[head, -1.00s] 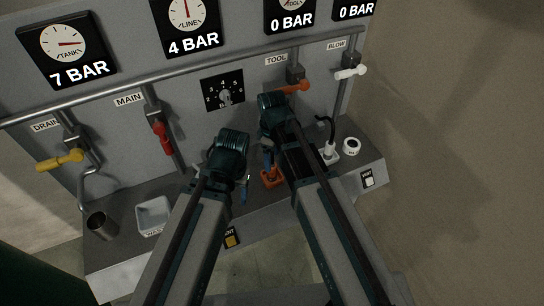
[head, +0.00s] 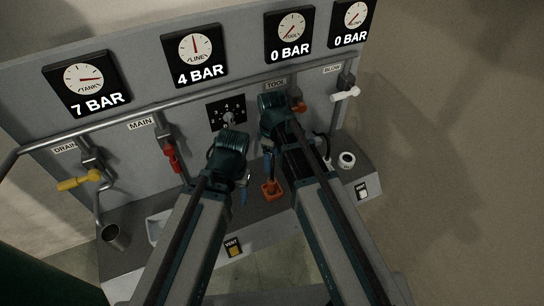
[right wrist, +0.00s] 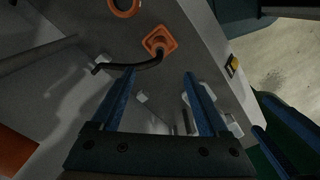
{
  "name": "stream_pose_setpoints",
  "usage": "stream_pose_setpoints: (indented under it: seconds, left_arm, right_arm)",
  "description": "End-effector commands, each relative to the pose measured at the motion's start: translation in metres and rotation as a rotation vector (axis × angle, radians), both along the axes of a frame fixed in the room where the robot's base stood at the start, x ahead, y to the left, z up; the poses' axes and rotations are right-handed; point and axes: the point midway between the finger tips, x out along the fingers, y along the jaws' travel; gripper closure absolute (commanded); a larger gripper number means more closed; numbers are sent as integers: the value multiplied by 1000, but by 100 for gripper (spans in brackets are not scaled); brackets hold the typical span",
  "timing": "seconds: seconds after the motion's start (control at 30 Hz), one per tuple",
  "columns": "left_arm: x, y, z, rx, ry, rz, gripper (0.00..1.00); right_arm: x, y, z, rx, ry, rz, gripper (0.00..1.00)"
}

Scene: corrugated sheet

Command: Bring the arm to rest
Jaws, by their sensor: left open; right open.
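My left gripper (head: 244,192) hangs low in front of the console in the head view, its blue fingers partly hidden behind its dark teal wrist. My right gripper (head: 268,168) is just right of it, above an orange square fitting (head: 271,188) on the shelf. In the right wrist view my right gripper (right wrist: 160,74) shows two blue fingers spread apart with nothing held between them. The orange fitting (right wrist: 159,41) with a black hose lies beyond the fingertips there. Both grippers are open.
Gauges read 7, 4, 0 and 0 bar.

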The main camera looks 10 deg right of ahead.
Motion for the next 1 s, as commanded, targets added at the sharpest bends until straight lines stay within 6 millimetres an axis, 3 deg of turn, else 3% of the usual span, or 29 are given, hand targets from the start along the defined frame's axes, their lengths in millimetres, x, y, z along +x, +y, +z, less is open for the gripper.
stream_pose_setpoints:
  seconds: [0.47,0.8,1.0]
  left_arm:
    - [0,0,-5,0,0,0,37]
    - [0,0,-59,1,0,-5,37]
    - [0,0,-73,1,0,-6,37]
  right_arm:
    - [-6,1,-5,-4,2,-22,22]
    - [-99,7,-58,-79,-1,-523,22]
    - [-128,6,-72,-108,-16,-731,22]
